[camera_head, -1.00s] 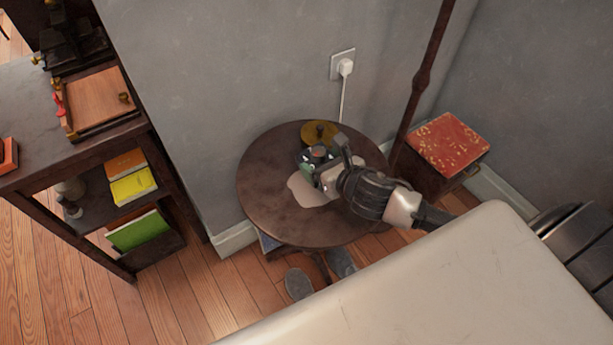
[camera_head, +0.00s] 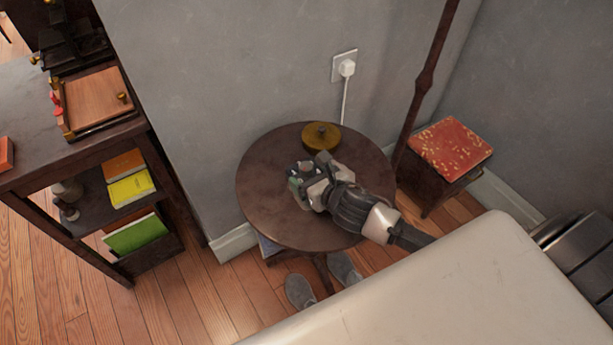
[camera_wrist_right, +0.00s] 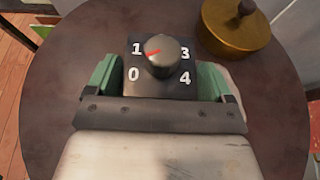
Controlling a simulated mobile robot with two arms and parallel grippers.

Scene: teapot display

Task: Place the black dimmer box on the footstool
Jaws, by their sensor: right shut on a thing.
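The black dimmer box (camera_wrist_right: 160,86) has a round knob with a red mark and white numbers. It is between the green finger pads of my right gripper (camera_wrist_right: 160,80), which is shut on it. In the head view my right gripper (camera_head: 302,183) is over the round table, and the box (camera_head: 306,168) is mostly hidden by it. I cannot tell if the box touches the tabletop. A low dark stool with a red patterned top (camera_head: 450,147), which looks like the footstool, stands to the right by the wall. My left gripper is not in view.
The round dark table (camera_head: 262,205) also holds a brass lidded pot (camera_head: 321,137), seen beside the box in the wrist view (camera_wrist_right: 236,27). A dark pole (camera_head: 427,80) rises between table and stool. A shelf (camera_head: 90,190) stands left. Grey slippers (camera_head: 299,291) lie below the table.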

